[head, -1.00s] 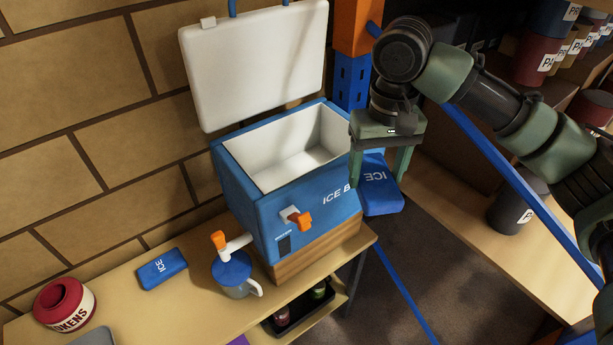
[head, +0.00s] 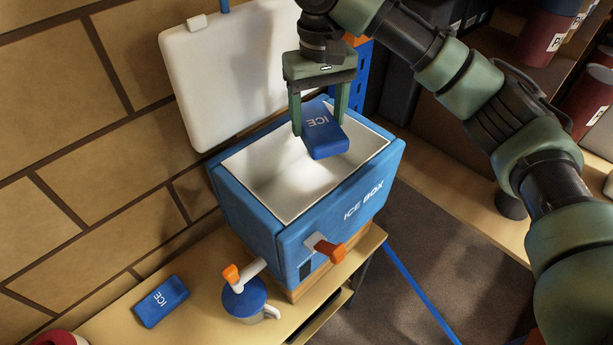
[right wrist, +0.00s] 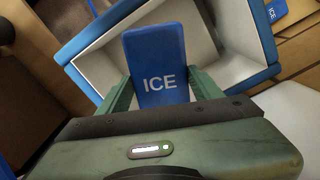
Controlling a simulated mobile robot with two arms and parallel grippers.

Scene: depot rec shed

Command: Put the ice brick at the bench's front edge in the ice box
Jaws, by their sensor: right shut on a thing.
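A blue ice brick (head: 324,137) is held in my right gripper (head: 319,125), whose two green fingers are shut on its sides. The brick hangs over the open mouth of the blue ice box (head: 350,209), towards its far right part. In the right wrist view the same brick (right wrist: 157,62) stands out between the fingers (right wrist: 160,88), with the box's white inside (right wrist: 212,45) behind it. The ice box sits on the bench with its white lid (head: 225,75) raised against the wall. The inside looks empty where I can see it. My left gripper is out of view.
A second blue ice brick (head: 161,301) lies on the bench (head: 111,323) left of the box. A mug with a blue lid (head: 244,300) stands under the box's tap. A shelf with paint tins (head: 545,35) is at the right.

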